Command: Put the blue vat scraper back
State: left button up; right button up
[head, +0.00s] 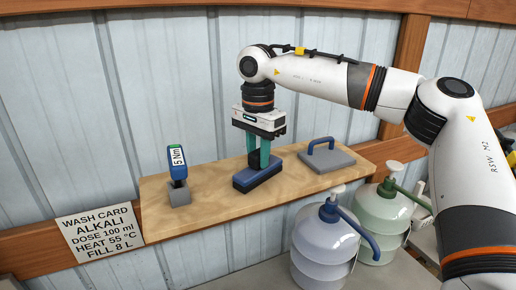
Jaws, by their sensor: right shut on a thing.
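My left gripper is not in view.
On the wooden shelf (219,210), a blue-handled tool marked 5 Nm (178,162) stands in a grey block at left. A grey plate with a blue handle (327,158) lies at right. Pump bottles, one lilac (322,245) and one green (382,215), stand in front.

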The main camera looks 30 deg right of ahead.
aim_at(258, 152)
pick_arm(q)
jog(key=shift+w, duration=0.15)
pick_arm(e)
jog(key=shift+s, duration=0.1)
jog(key=o, duration=0.9)
jog(key=shift+f, duration=0.1)
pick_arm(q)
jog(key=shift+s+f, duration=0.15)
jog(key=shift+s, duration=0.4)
pick_arm(e)
jog(key=shift+o, duration=0.2)
jog(key=shift+r, duration=0.45)
pick_arm(q)
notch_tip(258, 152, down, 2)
jog(key=b, duration=0.2)
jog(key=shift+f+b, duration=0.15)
jog(key=shift+b, duration=0.15)
pick_arm(e)
notch_tip(258, 152, up, 12)
jog(key=shift+f, duration=0.25)
